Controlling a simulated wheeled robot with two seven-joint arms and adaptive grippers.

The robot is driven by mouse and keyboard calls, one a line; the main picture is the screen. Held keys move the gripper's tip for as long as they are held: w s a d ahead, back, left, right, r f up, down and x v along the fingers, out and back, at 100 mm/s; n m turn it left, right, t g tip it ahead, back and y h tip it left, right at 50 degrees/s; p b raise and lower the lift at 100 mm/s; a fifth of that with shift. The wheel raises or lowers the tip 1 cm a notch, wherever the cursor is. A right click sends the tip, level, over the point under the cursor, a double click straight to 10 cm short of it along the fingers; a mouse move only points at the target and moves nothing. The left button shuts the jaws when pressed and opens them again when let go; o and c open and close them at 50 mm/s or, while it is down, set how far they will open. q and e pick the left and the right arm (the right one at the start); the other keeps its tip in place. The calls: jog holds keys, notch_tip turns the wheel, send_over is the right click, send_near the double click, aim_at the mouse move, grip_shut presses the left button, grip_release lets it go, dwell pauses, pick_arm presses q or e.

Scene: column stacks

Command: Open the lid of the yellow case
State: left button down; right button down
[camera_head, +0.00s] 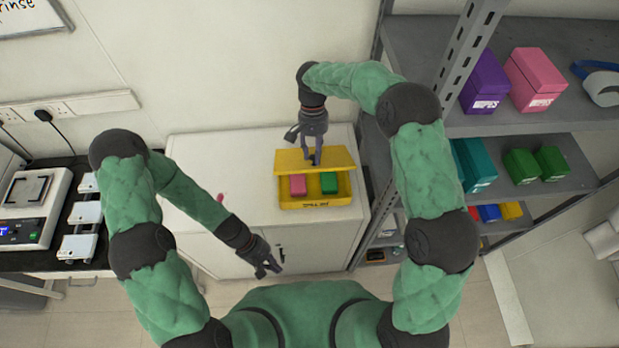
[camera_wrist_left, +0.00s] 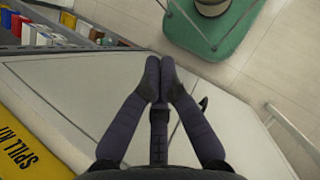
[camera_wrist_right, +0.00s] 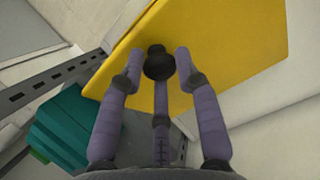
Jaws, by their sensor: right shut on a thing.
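The yellow case (camera_head: 345,199) stands on the white cabinet top, its front lettered "SPILL KIT" in the left wrist view (camera_wrist_left: 30,140). Its yellow lid (camera_head: 290,162) is raised and tilted; it also shows in the right wrist view (camera_wrist_right: 230,50). A pink block (camera_head: 298,186) and a green block (camera_head: 329,183) show inside. My right gripper (camera_head: 314,162) is shut on the lid's black knob (camera_wrist_right: 158,63), which sits between its fingers. My left gripper (camera_head: 267,271) is shut and empty, low in front of the cabinet, apart from the case.
The white cabinet top (camera_head: 240,165) is clear left of the case, except for a small pink thing (camera_head: 220,197). A grey shelf rack (camera_head: 400,50) with coloured boxes stands close on the right. A black bench (camera_head: 50,255) with a scale is at far left.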

jog(key=shift+w, duration=0.15)
pick_arm(q)
jog(key=w+d+r+n+h, duration=0.6)
jog(key=w+r+n+h, duration=0.15)
jog(key=n, duration=0.25)
jog(key=w+a+r+n+t+h, duration=0.1)
jog(key=w+r+n+t+h, duration=0.25)
jog(key=w, duration=0.25)
jog(key=w+a+r+n+t+h, duration=0.2)
jog(key=w+r+n+t+h, duration=0.15)
jog(key=w, duration=0.25)
pick_arm(e)
jog(key=shift+f, duration=0.1)
pick_arm(q)
jog(key=x, duration=1)
jog(key=shift+f, duration=0.25)
jog(key=shift+w+r+y, duration=0.1)
jog(key=shift+w+y, duration=0.05)
jog(key=shift+y, duration=0.1)
